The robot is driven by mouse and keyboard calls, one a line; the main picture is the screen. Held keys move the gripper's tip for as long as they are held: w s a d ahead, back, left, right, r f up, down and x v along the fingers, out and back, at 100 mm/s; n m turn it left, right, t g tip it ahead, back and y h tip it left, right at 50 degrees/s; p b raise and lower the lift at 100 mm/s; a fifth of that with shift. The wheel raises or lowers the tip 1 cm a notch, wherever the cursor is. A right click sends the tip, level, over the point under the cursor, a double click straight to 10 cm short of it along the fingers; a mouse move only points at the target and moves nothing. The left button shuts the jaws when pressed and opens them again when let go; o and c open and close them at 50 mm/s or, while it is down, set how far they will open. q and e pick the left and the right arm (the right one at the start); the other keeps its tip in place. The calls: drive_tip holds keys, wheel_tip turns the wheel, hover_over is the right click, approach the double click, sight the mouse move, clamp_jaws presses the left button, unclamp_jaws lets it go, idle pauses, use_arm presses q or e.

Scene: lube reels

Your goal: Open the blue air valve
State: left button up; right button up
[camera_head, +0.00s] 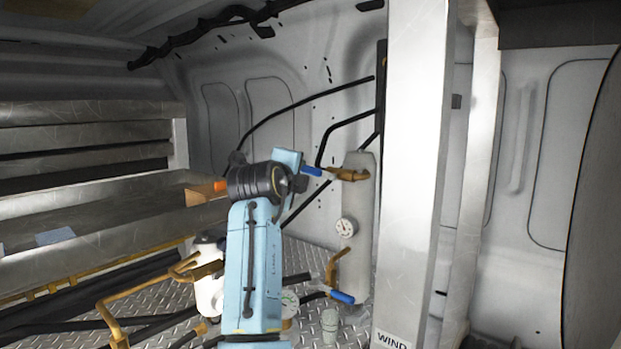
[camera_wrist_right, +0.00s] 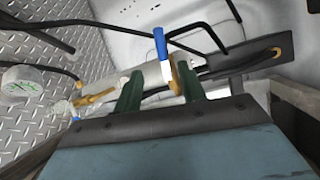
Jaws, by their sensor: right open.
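A brass valve with a blue lever handle (camera_head: 312,171) sits at the top of a pale upright cylinder (camera_head: 358,225) in the head view. A second blue handle (camera_head: 342,297) is on the brass valve low on the same cylinder. My right arm (camera_head: 250,265) reaches up beside the upper valve; its fingers are hidden in the head view. In the right wrist view my right gripper (camera_wrist_right: 158,75) is open, with two green fingers apart. A blue handle (camera_wrist_right: 160,45) stands just beyond and between the fingertips, its brass body by the right finger; contact is unclear. My left gripper is not in view.
A broad metal post (camera_head: 412,150) stands right of the cylinder. Black hoses (camera_head: 300,103) run along the wall behind. Metal shelves (camera_head: 90,175) are at left, with brass pipework (camera_head: 150,290) below them.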

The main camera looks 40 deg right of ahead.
sight(310, 171)
drive_tip(key=p+x, duration=0.2)
drive_tip(key=x, duration=1.1)
drive_tip(key=shift+p, duration=0.4)
clamp_jaws()
